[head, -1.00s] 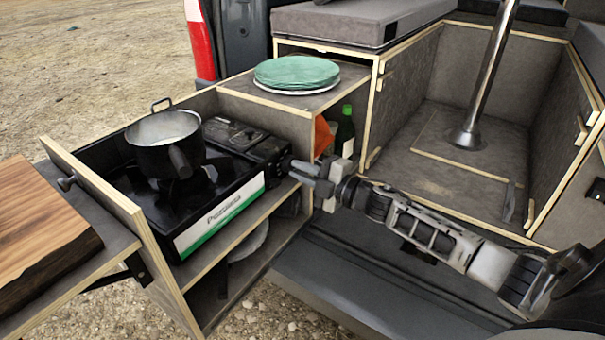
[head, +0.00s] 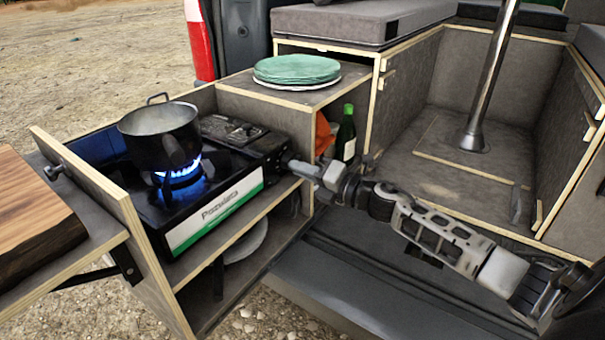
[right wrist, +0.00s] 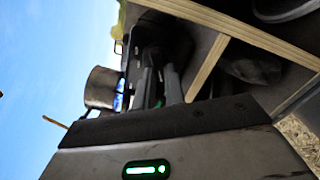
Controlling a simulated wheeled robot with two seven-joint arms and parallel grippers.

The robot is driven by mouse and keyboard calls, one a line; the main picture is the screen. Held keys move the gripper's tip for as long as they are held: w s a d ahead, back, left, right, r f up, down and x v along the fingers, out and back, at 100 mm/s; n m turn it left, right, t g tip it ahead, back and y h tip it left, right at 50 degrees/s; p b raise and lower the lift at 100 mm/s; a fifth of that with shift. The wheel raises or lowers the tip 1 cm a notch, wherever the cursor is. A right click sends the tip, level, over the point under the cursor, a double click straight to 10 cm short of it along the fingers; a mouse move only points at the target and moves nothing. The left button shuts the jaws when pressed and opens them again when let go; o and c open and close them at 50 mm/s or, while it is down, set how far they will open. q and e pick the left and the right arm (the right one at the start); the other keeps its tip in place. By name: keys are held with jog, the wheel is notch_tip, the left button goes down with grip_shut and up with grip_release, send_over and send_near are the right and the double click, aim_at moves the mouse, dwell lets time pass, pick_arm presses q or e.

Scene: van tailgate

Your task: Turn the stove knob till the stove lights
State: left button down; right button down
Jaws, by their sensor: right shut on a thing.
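The camping stove (head: 215,205) stands in the pull-out wooden unit, and a ring of blue flame (head: 178,172) burns under the dark pot (head: 160,138). My right gripper (head: 286,160) is at the stove's right end, shut on the stove knob, which its fingers hide. In the right wrist view the fingers (right wrist: 158,88) reach toward the stove's dark end, with the pot (right wrist: 102,87) and a bit of blue flame beside them. My left gripper is not in view.
Green plates (head: 297,69) lie on the shelf behind the stove. A green bottle (head: 346,135) and an orange item (head: 323,134) stand in the compartment near my right gripper. A wooden board (head: 38,212) lies at the left. A metal post (head: 490,80) rises at the right.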

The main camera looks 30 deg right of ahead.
jog(key=shift+n, duration=0.4)
jog(key=c, duration=1.5)
grip_release()
jog(key=shift+o, duration=0.2)
jog(key=shift+s+d, duration=0.1)
jog(key=shift+s, duration=0.05)
jog(key=v, duration=1.5)
jog(key=shift+s, duration=0.3)
jog(key=shift+d+f, duration=0.1)
